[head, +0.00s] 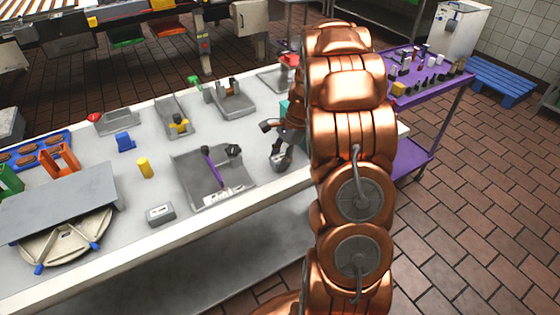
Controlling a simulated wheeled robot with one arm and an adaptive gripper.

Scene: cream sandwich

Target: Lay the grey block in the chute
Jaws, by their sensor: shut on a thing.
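My gripper (278,147), at the end of my copper arm, is at the table's right part, just right of a large grey tray. It is shut on a small grey thing (282,160); its shape is partly hidden by the fingers, and I cannot tell for sure whether it is the grey block. A grey block-like piece with a pale label (160,214) lies near the table's front edge, apart from my gripper. The large grey tray (190,184), with a purple stick and a dark knob in it, may be the chute; I cannot tell for certain.
Smaller grey trays (116,124) line the table's back. A yellow cylinder (145,168) and a blue piece (125,142) stand left of the large tray. A grey board (60,200) covers part of a round cream tray at left. A purple cart (412,158) is at right.

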